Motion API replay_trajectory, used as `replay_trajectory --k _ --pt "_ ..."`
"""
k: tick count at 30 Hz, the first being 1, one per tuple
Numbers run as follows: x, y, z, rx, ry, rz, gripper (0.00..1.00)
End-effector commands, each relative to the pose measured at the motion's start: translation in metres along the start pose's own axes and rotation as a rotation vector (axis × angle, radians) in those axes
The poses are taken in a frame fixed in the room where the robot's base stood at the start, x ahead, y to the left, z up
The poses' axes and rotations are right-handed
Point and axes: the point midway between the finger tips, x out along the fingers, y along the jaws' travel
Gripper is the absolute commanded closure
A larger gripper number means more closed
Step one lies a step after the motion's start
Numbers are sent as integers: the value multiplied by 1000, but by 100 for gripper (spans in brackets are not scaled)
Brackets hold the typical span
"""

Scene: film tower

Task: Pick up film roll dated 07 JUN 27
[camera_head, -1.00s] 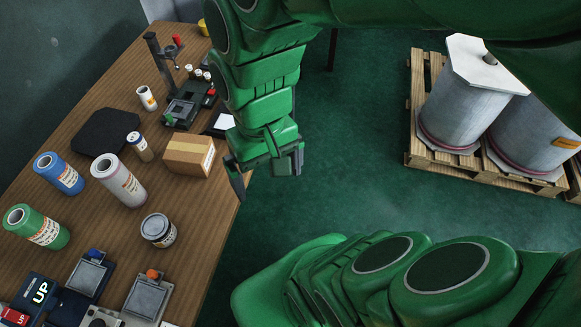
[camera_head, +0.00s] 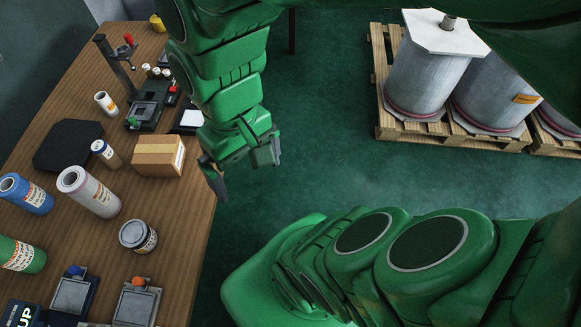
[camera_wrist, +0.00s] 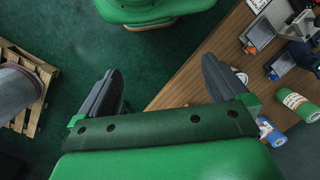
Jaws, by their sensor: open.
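My gripper (camera_head: 240,172) is open and empty, beyond the table's right edge over the floor. In the wrist view, its two fingers (camera_wrist: 160,70) are spread apart, with the green roll (camera_wrist: 297,105) and part of the blue roll (camera_wrist: 270,132) to their right.
A cardboard box (camera_head: 158,155) sits near the table edge beside my gripper. A round tin (camera_head: 138,236), a black mat (camera_head: 66,146) and a splicer-like stand (camera_head: 146,108) are on the table (camera_head: 178,245). Large drums (camera_head: 425,75) stand on a pallet (camera_head: 400,128) at right. Open floor lies between.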

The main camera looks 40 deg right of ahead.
Motion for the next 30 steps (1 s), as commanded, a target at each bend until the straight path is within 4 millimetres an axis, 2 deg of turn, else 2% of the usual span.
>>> replay_trajectory --k 1,9,17,23,30 --pt "-5 24 0 68 13 74 0" --pt "-32 22 4 68 15 74 0" --pt "-50 21 8 68 6 73 0" --pt "-50 21 -12 41 41 91 0" --pt "-52 20 -49 -10 120 120 0"
